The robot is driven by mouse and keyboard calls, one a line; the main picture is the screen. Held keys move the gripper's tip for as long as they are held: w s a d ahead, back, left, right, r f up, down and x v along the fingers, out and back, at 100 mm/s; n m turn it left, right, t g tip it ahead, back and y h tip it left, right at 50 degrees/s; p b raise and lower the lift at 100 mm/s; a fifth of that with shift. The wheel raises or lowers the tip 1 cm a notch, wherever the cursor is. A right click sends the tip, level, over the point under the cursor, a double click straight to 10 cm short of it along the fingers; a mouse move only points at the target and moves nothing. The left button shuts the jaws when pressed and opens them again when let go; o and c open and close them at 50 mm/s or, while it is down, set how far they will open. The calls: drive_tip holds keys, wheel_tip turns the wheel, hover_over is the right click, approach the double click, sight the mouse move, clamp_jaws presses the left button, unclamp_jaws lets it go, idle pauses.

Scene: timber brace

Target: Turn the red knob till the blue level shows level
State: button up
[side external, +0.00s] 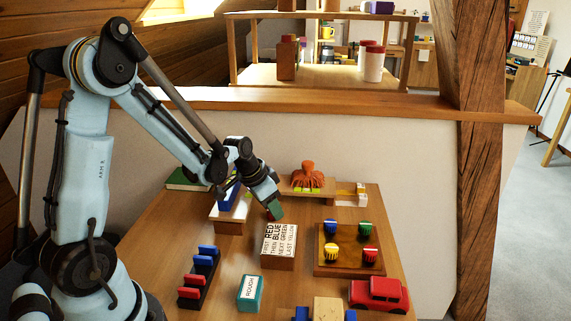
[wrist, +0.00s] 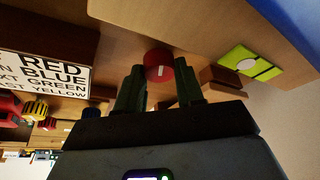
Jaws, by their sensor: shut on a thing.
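My gripper (side external: 272,207) reaches down near the middle of the table. In the wrist view its two dark green fingers (wrist: 160,92) close on a round red knob (wrist: 157,60) with a pale mark on its face. In the side view the fingers mostly cover the knob. A blue piece (side external: 236,197), probably the level, lies on a pale block left of my gripper. A blue surface (wrist: 300,14) fills the wrist view's top right corner. Near it a yellow-green vial (wrist: 263,70) shows a white bubble near dark lines. I cannot tell if it reads level.
A printed block (side external: 279,246) stands right in front of my gripper. A board of coloured knobs (side external: 326,262) is to its right. An orange tasselled thing (side external: 308,176) sits behind. Blue and red clips (side external: 193,292), a teal block (side external: 249,295) and a red car (side external: 380,294) are nearer the front.

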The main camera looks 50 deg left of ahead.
drive_tip(key=shift+m, duration=0.5)
drive_tip(key=o, duration=1.1)
drive_tip(key=shift+c, duration=0.2)
drive_tip(key=shift+r, duration=0.1)
drive_tip(key=v, duration=1.2)
drive_tip(key=shift+a, duration=0.2)
drive_tip(key=s+d+n+t, duration=0.1)
drive_tip(key=s+d, duration=0.2)
drive_tip(key=d, duration=0.3)
drive_tip(key=s+d+r+n+t, duration=0.1)
drive_tip(key=s+d, duration=0.2)
drive_tip(key=d, duration=0.2)
drive_tip(key=shift+d+t+y, duration=0.3)
drive_tip(key=shift+d, duration=0.05)
drive_tip(key=shift+s+r, duration=0.1)
